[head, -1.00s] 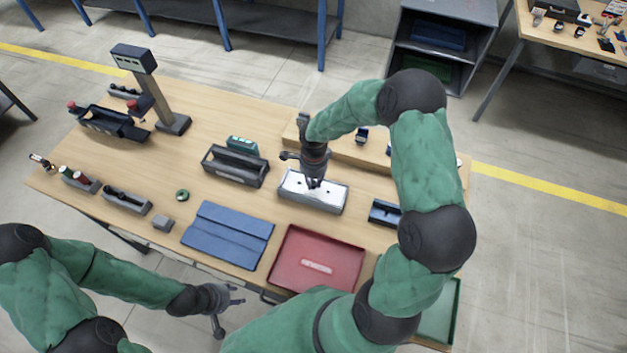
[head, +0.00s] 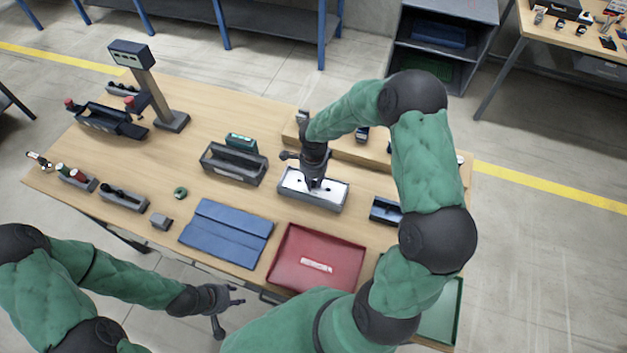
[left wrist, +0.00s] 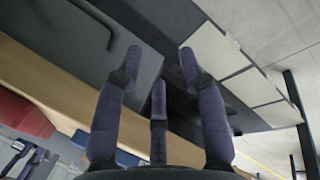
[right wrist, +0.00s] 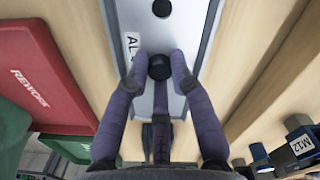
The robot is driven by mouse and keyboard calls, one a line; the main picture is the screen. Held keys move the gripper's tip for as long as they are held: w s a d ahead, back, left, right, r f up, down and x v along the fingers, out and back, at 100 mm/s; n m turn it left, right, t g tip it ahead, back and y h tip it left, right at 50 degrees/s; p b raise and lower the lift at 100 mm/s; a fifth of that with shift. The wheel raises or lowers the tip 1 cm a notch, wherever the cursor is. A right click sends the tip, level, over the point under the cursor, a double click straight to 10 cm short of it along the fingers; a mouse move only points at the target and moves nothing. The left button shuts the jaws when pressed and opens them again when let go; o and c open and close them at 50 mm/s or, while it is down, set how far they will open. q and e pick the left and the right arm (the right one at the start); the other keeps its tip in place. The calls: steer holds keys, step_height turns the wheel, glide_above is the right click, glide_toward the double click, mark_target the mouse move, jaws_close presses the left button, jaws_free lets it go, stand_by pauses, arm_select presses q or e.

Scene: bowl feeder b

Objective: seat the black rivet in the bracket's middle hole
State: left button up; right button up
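The bracket (head: 325,188) is a pale plate in a grey holder (head: 322,207) at the middle of the bench. In the right wrist view the bracket (right wrist: 178,25) shows one dark open hole (right wrist: 162,8) and part of an "AL" label. My right gripper (right wrist: 159,65) points down at the bracket, its fingers closed around the round black rivet (right wrist: 159,68). The rivet's underside and the hole under it are hidden, so I cannot tell how deep it sits. My left gripper (head: 228,304) is off the bench's front edge; its fingers (left wrist: 160,55) are spread and empty.
A red "REWORK" tray (head: 290,274) and a blue mat (head: 215,230) lie in front of the bracket. A grey bin (head: 228,172) stands left of it, and a small dark bin (head: 384,212) right. A wooden riser (head: 350,152) is behind.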

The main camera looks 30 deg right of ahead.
steer(key=o, duration=0.3)
steer(key=shift+o, duration=0.2)
step_height(320, 180, up, 12)
stand_by(0.4)
